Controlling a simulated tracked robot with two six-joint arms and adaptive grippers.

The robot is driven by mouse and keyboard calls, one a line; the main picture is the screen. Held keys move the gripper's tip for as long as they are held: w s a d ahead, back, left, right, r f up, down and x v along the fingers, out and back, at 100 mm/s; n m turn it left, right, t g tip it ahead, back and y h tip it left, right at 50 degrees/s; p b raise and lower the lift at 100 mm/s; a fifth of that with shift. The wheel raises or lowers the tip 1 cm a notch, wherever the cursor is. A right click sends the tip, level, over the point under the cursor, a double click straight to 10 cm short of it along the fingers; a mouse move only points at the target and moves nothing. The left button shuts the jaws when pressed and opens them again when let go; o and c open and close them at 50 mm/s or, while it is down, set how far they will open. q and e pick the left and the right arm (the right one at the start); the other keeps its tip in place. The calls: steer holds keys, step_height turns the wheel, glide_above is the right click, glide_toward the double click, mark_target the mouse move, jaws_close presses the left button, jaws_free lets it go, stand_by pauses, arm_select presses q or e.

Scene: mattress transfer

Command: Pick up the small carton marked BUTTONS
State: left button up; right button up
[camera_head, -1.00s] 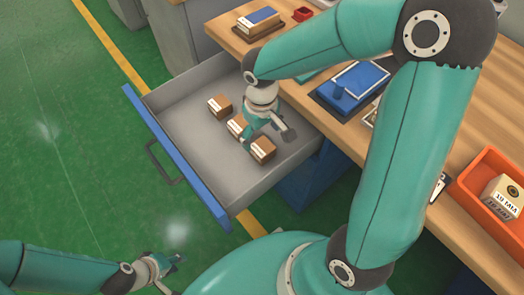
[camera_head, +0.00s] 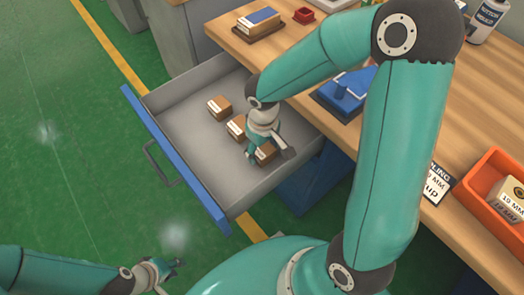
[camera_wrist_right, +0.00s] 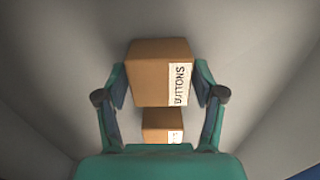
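Three small brown cartons lie in the open grey drawer (camera_head: 180,150). The carton marked BUTTONS (camera_wrist_right: 160,75) is between the two fingers of my right gripper (camera_wrist_right: 161,85) in the right wrist view. The fingers are spread on either side, with narrow gaps. In the head view it appears to be the nearest carton (camera_head: 265,153), partly hidden by my right gripper (camera_head: 268,151). The middle carton (camera_head: 236,127) and the far carton (camera_head: 219,107) stand in a row beyond it. My left gripper (camera_head: 170,270) is empty, low over the green floor; its fingers are too small to judge.
The drawer's blue front (camera_head: 175,160) and grey walls surround the cartons. The wooden bench (camera_head: 460,120) stands to the right, with a blue device (camera_head: 345,95), an orange bin (camera_head: 490,195) and a bottle (camera_head: 487,20). The drawer's left part is clear.

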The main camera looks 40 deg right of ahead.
steer(key=c, duration=0.8)
steer(key=shift+r, duration=0.15)
